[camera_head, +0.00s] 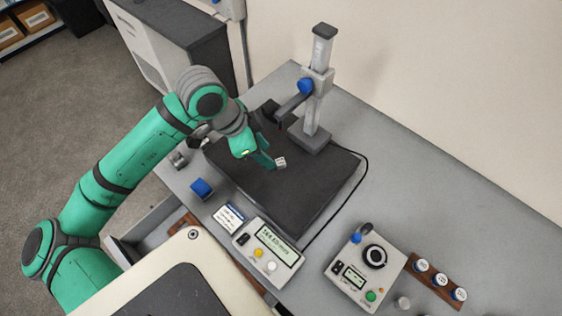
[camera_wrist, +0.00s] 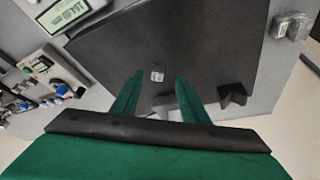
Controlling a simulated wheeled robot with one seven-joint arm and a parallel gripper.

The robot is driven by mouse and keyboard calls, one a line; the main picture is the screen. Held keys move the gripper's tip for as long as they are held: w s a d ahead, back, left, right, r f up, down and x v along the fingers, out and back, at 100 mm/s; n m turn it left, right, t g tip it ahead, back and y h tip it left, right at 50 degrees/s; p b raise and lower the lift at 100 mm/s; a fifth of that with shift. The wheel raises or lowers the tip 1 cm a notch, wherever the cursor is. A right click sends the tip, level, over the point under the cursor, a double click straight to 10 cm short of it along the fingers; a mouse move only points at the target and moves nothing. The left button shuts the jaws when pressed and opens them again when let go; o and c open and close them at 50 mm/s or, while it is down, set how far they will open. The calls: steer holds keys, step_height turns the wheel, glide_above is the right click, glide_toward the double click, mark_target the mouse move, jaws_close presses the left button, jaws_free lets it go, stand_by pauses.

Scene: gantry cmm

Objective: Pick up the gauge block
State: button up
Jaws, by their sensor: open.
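The gauge block is a small pale grey block (camera_head: 280,162) on the dark plate (camera_head: 310,200), near its middle. In the wrist view the block (camera_wrist: 157,75) appears centred between my two fingertips, level with their ends. My gripper (camera_head: 268,160) is open and empty, its green fingers pointing down over the plate close beside the block. In the wrist view the fingers (camera_wrist: 158,84) stand apart on either side, with a gap to the block on both. I cannot tell how far above the plate the fingertips are.
A stand with a grey column (camera_head: 317,100) and side arm rises at the plate's back. A cable (camera_head: 335,212) runs along the plate's right.

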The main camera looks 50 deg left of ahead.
mark_target(281, 164)
steer(key=shift+x, duration=2.8)
steer(key=shift+d, duration=0.15)
steer(key=shift+r, duration=0.1)
jaws_close()
